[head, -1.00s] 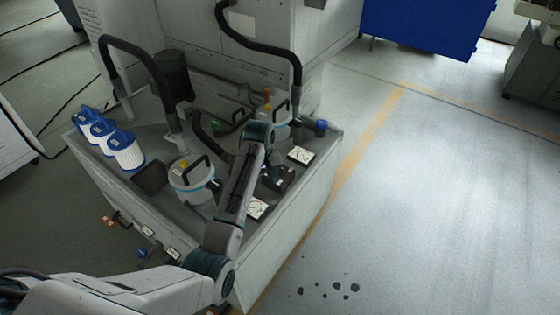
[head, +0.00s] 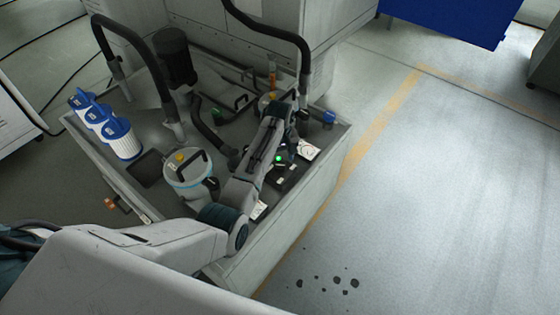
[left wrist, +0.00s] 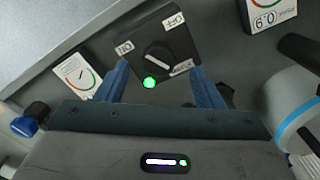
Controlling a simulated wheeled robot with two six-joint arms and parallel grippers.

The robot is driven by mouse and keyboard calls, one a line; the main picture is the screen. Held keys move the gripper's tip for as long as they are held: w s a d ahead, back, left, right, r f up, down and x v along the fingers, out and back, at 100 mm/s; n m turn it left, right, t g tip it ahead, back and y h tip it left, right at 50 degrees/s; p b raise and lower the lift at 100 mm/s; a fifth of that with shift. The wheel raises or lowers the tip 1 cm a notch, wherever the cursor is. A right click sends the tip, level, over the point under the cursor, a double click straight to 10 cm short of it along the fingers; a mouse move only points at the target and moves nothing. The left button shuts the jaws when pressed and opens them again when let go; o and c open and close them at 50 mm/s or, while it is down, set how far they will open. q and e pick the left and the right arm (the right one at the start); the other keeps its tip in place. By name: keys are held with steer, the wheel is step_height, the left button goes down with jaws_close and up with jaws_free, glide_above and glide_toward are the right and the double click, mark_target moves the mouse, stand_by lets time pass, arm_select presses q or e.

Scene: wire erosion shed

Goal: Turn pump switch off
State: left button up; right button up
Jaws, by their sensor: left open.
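The pump switch is a black box (left wrist: 155,45) with a round black knob (left wrist: 158,57), seen in the left wrist view. It has ON and OFF labels and a third label too small to read. A green lamp (left wrist: 150,82) on it is lit. The box also shows in the head view (head: 288,178), partly hidden by my left arm. My left gripper (left wrist: 158,92) is open, its two blue fingers apart on either side of the box's near part, with nothing between them gripped. Whether the fingers touch the box cannot be told. My right gripper is not in view.
Dial gauges flank the switch: one (left wrist: 75,77) at left, another (left wrist: 268,14) at right. A lidded grey canister (head: 188,172) and black hoses (head: 205,130) crowd the tank. Blue-and-white filters (head: 122,142) stand at the left. Floor on the right is open.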

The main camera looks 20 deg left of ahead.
mark_target(280, 165)
arm_select(q)
steer(key=shift+f, duration=1.8)
steer(key=c, duration=1)
steer(key=shift+o, duration=0.2)
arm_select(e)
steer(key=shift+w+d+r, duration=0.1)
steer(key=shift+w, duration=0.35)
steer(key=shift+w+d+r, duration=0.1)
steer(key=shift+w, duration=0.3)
